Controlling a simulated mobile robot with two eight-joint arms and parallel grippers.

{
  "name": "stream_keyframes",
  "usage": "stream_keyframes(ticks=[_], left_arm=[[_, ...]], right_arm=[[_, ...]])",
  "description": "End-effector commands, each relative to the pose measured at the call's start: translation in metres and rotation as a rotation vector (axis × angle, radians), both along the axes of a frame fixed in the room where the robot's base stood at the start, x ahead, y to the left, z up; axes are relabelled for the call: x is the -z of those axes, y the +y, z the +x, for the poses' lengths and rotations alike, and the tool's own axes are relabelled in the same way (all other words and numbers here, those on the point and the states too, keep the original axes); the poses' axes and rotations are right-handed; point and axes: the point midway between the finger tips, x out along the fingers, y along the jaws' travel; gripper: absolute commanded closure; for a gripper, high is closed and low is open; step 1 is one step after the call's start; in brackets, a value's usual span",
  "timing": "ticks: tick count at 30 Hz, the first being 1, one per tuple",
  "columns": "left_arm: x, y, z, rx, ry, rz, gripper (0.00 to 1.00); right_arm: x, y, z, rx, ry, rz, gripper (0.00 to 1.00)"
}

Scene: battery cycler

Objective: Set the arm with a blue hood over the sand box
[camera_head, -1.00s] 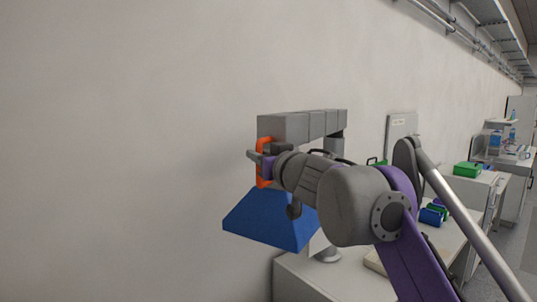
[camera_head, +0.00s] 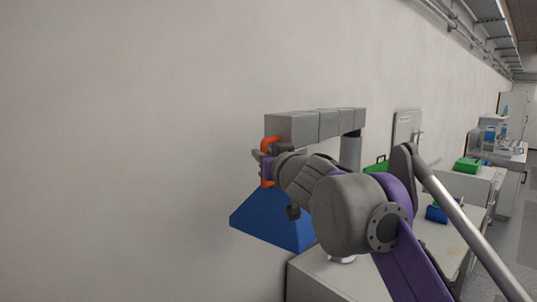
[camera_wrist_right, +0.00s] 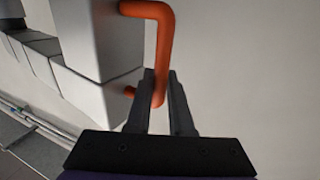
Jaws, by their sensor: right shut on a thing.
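The blue hood (camera_head: 268,219) hangs at the near end of a grey jointed arm (camera_head: 316,125), in front of the wall. An orange handle (camera_head: 268,146) is fixed to the grey end block of that arm. My right gripper (camera_head: 262,160) is at this handle. In the right wrist view, the fingers of my right gripper (camera_wrist_right: 160,95) are closed around the lower part of the orange handle (camera_wrist_right: 166,45), beside the grey block (camera_wrist_right: 92,50). My right arm hides part of the hood and post. No sand box can be made out. My left gripper is not in view.
A light bench (camera_head: 318,280) stands below the arm, with the arm's post rising from it. A green box (camera_head: 467,165) and a blue item (camera_head: 436,214) are on benches to the right. The plain wall (camera_head: 120,140) fills the left.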

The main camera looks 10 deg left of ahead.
Motion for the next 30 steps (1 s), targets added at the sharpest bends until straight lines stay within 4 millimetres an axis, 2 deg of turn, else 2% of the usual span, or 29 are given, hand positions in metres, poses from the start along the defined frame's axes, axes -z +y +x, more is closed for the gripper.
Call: stream_keyframes(ticks=[17,18,22,23,30], left_arm=[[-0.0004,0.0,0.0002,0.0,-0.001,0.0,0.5],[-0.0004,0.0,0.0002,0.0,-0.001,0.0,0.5],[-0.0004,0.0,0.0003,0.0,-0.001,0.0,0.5],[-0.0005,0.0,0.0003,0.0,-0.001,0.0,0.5],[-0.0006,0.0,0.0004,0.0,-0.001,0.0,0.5]], right_arm=[[0.0009,0.0032,-0.0003,0.0,0.001,0.0,1.0],[0.0009,0.0031,-0.0002,0.0,0.001,0.0,0.77],[0.0008,0.003,-0.0003,0.0,0.001,0.0,0.53],[0.0008,0.0029,-0.0002,0.0,0.001,0.0,0.51],[0.0005,0.0029,-0.0002,0.0,0.001,0.0,0.51]])
